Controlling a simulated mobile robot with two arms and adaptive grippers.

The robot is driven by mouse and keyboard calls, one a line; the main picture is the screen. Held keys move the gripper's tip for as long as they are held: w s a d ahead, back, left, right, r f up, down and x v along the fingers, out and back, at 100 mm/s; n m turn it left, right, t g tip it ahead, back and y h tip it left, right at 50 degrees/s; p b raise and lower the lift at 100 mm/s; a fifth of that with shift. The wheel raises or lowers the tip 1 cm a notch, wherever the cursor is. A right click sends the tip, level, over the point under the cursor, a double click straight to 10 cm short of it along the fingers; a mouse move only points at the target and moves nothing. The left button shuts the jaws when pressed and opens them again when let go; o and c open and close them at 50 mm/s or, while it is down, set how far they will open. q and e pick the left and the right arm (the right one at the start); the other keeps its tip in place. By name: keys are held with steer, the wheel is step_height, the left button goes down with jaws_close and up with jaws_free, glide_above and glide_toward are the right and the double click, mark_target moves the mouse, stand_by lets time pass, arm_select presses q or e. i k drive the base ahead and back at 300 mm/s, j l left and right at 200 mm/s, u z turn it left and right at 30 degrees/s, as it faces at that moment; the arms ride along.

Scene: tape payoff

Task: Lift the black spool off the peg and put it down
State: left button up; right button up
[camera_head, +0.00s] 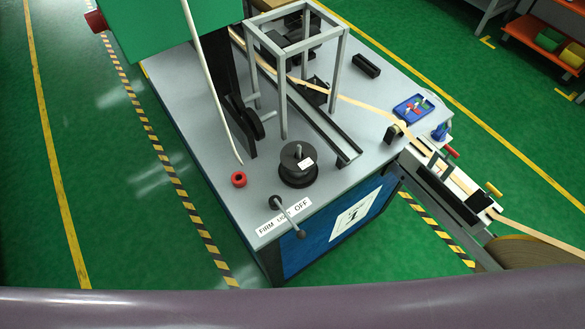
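The black spool (297,170) sits on the grey machine table near its front corner. The metal peg (298,151) sticks up through the middle of the spool. A small white label shows on the spool's top at the right. The spool stands upright, and its underside is hidden. Neither of my grippers is in view.
A red ring (239,179) lies left of the spool. A crank handle (287,215) stands at the front edge by a white sign. A grey frame (284,75) and a dark rail (318,125) rise behind. A blue tray (413,108) lies at the right. Free table surface lies right of the spool.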

mark_target(294, 171)
steer(key=k+j+u, duration=0.25)
steer(key=k, duration=0.25)
steer(key=k+j+u, duration=0.25)
steer(key=k, duration=0.2)
steer(key=k+l+u, duration=0.4)
steer(key=k, duration=0.2)
steer(key=k+l+u, duration=0.15)
steer(key=l, duration=0.2)
steer(key=l+u, duration=0.15)
steer(key=l, duration=0.2)
